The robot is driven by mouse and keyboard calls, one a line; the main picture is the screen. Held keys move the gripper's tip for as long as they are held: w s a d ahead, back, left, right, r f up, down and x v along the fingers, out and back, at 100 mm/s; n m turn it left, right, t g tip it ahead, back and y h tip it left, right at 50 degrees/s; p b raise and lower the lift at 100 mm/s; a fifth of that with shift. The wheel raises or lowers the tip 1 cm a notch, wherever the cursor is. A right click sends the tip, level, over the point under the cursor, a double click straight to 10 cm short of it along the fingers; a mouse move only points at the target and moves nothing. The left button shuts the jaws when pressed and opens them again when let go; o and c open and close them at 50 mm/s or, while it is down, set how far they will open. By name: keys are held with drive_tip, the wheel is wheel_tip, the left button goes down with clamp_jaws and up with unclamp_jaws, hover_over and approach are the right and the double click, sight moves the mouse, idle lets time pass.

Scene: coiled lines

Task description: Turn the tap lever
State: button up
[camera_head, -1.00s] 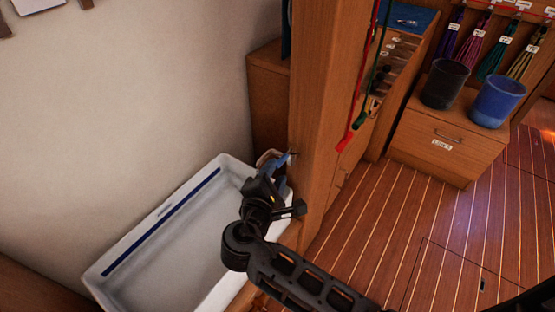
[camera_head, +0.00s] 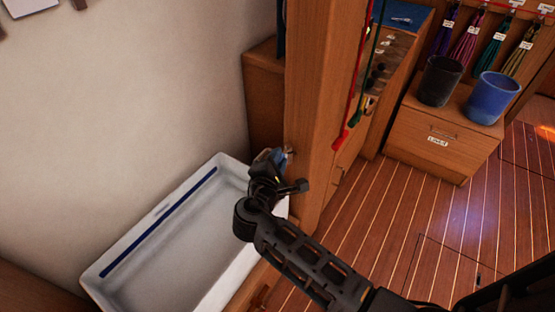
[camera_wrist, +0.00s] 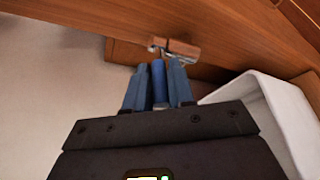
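The tap shows in the wrist view as a bright metal fitting (camera_wrist: 157,44) with a brown wooden-looking lever (camera_wrist: 180,48), against the wood just beyond my fingertips. In the head view a small part of the tap (camera_head: 289,152) shows at the post, mostly hidden by my gripper. My gripper (camera_wrist: 158,66) has blue fingers pointing at the tap; it also shows in the head view (camera_head: 268,157). A brighter blue strip lies between the fingers, and I cannot tell whether it is part of them. The fingertips look close to the lever; contact is unclear.
A white basin (camera_head: 150,218) stands below and left of my gripper. A wooden post (camera_head: 312,110) rises beside it, with red and green lines (camera_head: 352,100) hanging. Black (camera_head: 441,82) and blue (camera_head: 493,98) buckets stand on a cabinet at right; the floor (camera_head: 400,210) is clear.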

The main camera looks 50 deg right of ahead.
clamp_jaws()
drive_tip(key=shift+s, duration=0.1)
drive_tip(key=shift+s+d+n+t+y+p, duration=0.1)
drive_tip(key=shift+s+n+t+y+p, duration=0.25)
drive_tip(key=shift+n+t+y+p, duration=0.4)
drive_tip(key=shift+s+d+n+t+y+p, duration=0.1)
drive_tip(key=shift+s+n+t+y+p, duration=0.3)
drive_tip(key=shift+n+t, duration=0.55)
drive_tip(key=shift+s+d+n+t+y+p, duration=0.1)
drive_tip(key=shift+s+n+t+y+p, duration=0.3)
drive_tip(key=shift+n+t+y, duration=0.45)
drive_tip(key=shift+w, duration=0.1)
drive_tip(key=shift+o, duration=1.9)
unclamp_jaws()
